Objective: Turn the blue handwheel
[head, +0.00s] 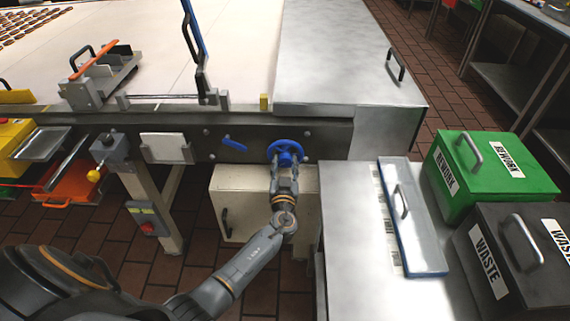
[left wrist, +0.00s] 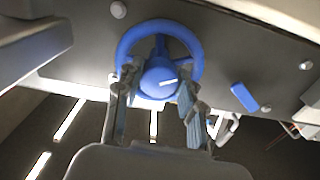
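The blue handwheel (head: 285,153) is mounted on the dark side rail of the conveyor in the head view. In the left wrist view it fills the top middle, a blue ring with a round hub (left wrist: 159,77) that bears a white mark. My left gripper (head: 285,172) is right in front of the wheel, pointing at it. In the left wrist view its two fingers (left wrist: 158,92) stand apart, one on each side of the hub. I cannot tell whether they touch the wheel. My right gripper is not in view.
A small blue lever (head: 235,145) sits on the rail left of the wheel. A cream cabinet (head: 240,205) is below. A steel table (head: 355,230) stands close on the right, with a green REWORK bin (head: 470,190) and a dark WASTE bin (head: 500,265) beyond.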

